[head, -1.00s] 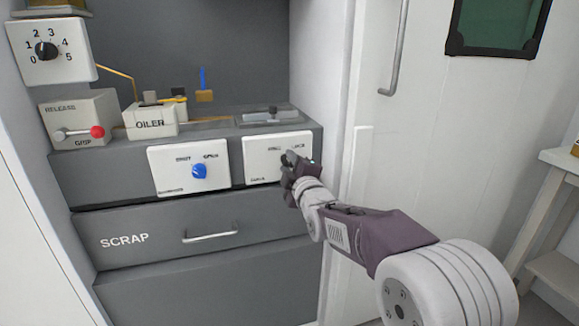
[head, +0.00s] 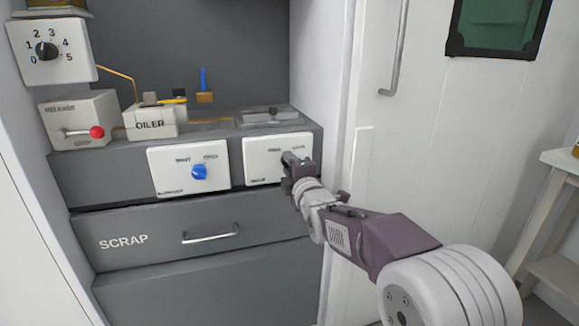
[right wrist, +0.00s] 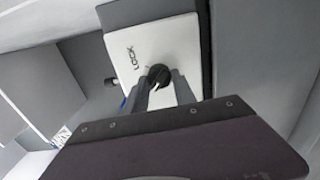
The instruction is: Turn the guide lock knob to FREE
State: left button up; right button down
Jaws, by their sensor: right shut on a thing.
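The guide lock knob (right wrist: 158,77) is a small black round knob with a pale pointer mark. It sits on a white panel (head: 262,171), whose word LOCK is readable in the right wrist view (right wrist: 130,57). In the head view my gripper mostly hides the knob and part of the lettering. My right gripper (head: 289,161) is at the panel, shut on the knob; its two grey fingers stand on either side of it in the right wrist view (right wrist: 160,88). Which word the pointer faces I cannot tell. My left gripper is not in view.
Left of it is a white panel with a blue knob (head: 199,172). A box with a red-tipped lever (head: 97,132), the OILER box (head: 150,122) and a numbered dial (head: 46,51) stand further left. The SCRAP drawer (head: 150,240) is below.

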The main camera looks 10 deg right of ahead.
jog(key=shift+f, duration=0.1)
jog(key=c, duration=1)
grip_release()
jog(key=shift+s, duration=0.1)
jog(key=s+p, duration=0.2)
jog(key=s, duration=0.7)
jog(key=shift+d+p, duration=0.15)
jog(key=shift+p, duration=0.25)
